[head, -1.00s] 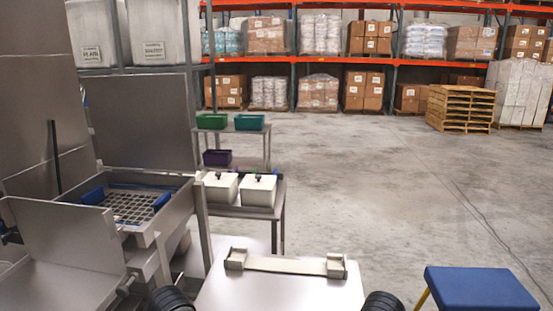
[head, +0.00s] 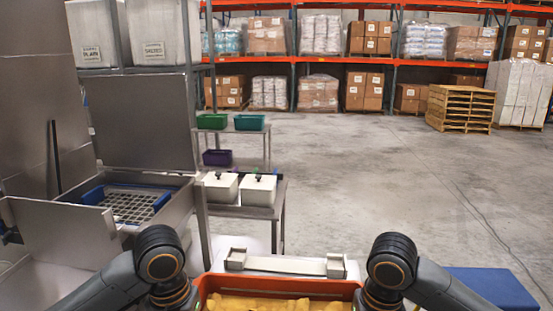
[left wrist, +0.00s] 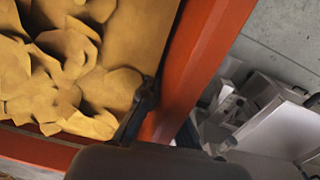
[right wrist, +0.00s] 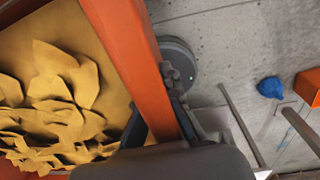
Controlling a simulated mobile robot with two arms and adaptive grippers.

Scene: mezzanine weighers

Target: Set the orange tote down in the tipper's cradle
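The orange tote (head: 282,287), full of yellow pieces (head: 258,303), is held level at the bottom of the head view, close to me. My left gripper (left wrist: 165,108) is shut on its left wall, with one finger inside. My right gripper (right wrist: 158,98) is shut on its right wall, with a finger on each side. At the left stands a steel machine with a grid between blue end pieces (head: 91,196). A pale bar between two brackets (head: 285,265) lies just beyond the tote. I cannot tell for sure which of these is the tipper's cradle.
Two white lidded boxes (head: 258,190) stand on a steel table beyond the machine. A rack behind holds green, teal and purple bins. A blue-topped stand (head: 490,288) is at the lower right. Open concrete floor (head: 400,180) lies ahead and to the right.

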